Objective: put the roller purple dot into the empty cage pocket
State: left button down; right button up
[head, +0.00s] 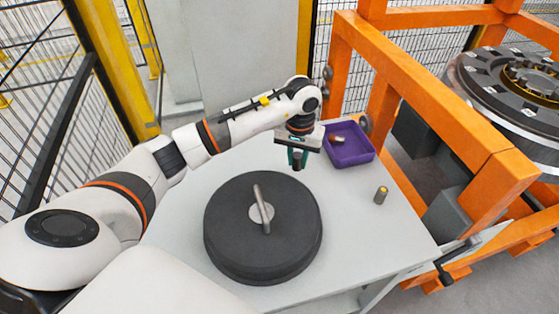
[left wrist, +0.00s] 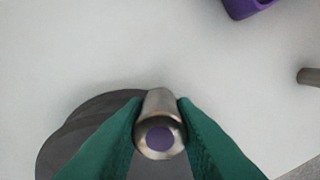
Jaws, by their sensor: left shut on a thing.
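My left gripper (head: 297,160) is above the table, between the dark round cover and the purple tray. In the left wrist view its green fingers (left wrist: 160,115) are shut on a metal roller with a purple dot (left wrist: 160,138) on its end. In the head view the held roller is a small dark shape under the fingers. I cannot tell which cage pocket is empty at this size. My right gripper is not in view.
A dark round cover with a handle (head: 230,235) lies on the grey table (head: 345,240). A purple tray (head: 362,157) holds a small roller. Orange gantry beams (head: 430,100) stand between table and wheelset.

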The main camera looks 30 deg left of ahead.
pick_arm(q)
notch_tip(320, 180, down, 6)
jog(key=shift+f+p, duration=0.15)
jog(key=shift+p, duration=0.4)
jog(key=shift+f, duration=0.35)
jog(key=shift+f, duration=0.2)
jog(key=c, duration=1.2)
grip_release()
jog(key=shift+o, duration=0.2)
